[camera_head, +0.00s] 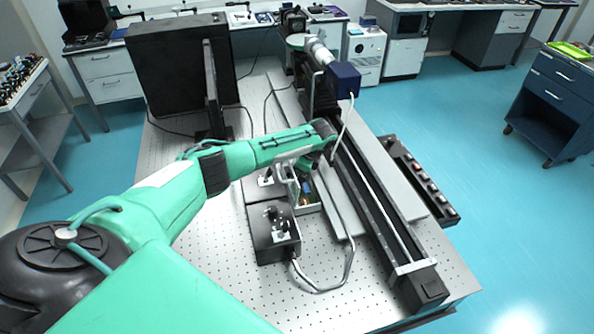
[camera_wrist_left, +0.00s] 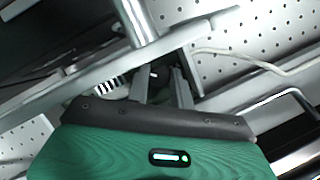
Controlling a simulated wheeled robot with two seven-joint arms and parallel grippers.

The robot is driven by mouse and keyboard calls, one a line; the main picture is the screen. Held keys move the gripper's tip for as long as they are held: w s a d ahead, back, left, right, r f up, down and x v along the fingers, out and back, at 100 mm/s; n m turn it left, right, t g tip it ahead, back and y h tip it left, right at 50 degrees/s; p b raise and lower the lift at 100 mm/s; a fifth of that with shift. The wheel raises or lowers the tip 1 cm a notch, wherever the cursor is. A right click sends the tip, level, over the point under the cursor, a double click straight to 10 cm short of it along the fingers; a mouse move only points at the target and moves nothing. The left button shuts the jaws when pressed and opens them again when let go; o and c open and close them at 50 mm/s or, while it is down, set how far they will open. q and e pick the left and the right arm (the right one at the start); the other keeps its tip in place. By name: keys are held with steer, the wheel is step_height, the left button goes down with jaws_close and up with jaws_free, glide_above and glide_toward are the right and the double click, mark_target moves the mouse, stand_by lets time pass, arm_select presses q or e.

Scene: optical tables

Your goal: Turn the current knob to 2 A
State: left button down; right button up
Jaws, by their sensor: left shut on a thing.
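In the wrist view my left gripper (camera_wrist_left: 164,80) has its two grey fingers close together around a small dark part (camera_wrist_left: 156,74), which looks like a knob. The fingers hide most of it, and no scale or pointer can be read. In the head view my green left arm reaches across the table and its wrist bends down over the small instrument boxes. The arm hides the fingertips there. A dark box (camera_head: 262,238) with knobs on top stands in front of the wrist. My right gripper is not in view.
A long black rail (camera_head: 375,205) runs along the right of the perforated table (camera_head: 205,285). A grey cable (camera_head: 325,288) loops in front of the boxes. A large black panel (camera_head: 170,75) stands behind.

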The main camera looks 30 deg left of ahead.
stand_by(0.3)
arm_select(q)
steer(key=c, duration=1.5)
jaws_free()
steer(key=b+v, duration=0.3)
steer(key=v, duration=1.1)
steer(key=shift+b, duration=0.3)
